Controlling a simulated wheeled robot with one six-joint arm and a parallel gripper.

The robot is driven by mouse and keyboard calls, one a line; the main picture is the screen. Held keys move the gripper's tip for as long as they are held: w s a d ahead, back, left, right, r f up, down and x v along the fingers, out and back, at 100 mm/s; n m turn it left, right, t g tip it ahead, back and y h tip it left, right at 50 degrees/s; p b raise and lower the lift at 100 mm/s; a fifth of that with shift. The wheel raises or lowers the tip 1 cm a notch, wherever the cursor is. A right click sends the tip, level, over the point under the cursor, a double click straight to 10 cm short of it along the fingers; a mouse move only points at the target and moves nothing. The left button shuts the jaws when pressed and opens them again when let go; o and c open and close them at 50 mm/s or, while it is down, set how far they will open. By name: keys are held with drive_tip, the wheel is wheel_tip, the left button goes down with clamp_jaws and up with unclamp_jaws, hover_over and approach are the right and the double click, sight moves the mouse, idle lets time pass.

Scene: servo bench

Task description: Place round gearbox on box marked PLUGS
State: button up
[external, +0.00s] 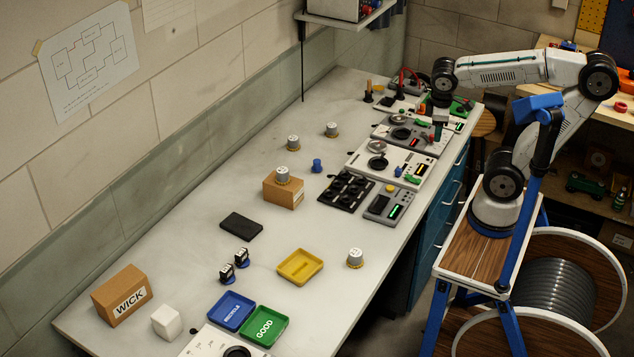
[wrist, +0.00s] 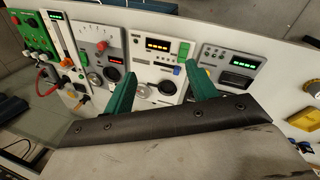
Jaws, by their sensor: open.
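Several round gearboxes, silver cylinders on yellowish bases, stand on the bench in the external view: two towards the back (external: 293,142) (external: 331,129), one near the front edge (external: 355,258), and one on top of a brown cardboard box (external: 284,194). No PLUGS lettering is readable on that box. Another cardboard box (external: 120,296) at the near left reads WICK. My gripper (external: 438,133) is over the instrument panels at the bench's far right, away from all the gearboxes. In the wrist view its green fingers (wrist: 162,88) are apart with nothing held between them.
A yellow tray (external: 300,281), blue tray (external: 232,324) and green GOOD tray (external: 265,338) lie near the front. A black pad (external: 241,226), blue knob-like part (external: 317,165) and white cube (external: 167,338) stand about.

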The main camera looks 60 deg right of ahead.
drive_tip(key=s+m+y, duration=0.1)
drive_tip(key=s+a+m, duration=0.1)
drive_tip(key=s, duration=0.1)
drive_tip(key=s+m+y, duration=0.1)
drive_tip(key=s+m, duration=0.1)
drive_tip(key=shift+s+a+f+t+y, duration=0.15)
drive_tip(key=shift+a+f+t+y, duration=0.1)
drive_tip(key=shift+f+t+y, duration=0.1)
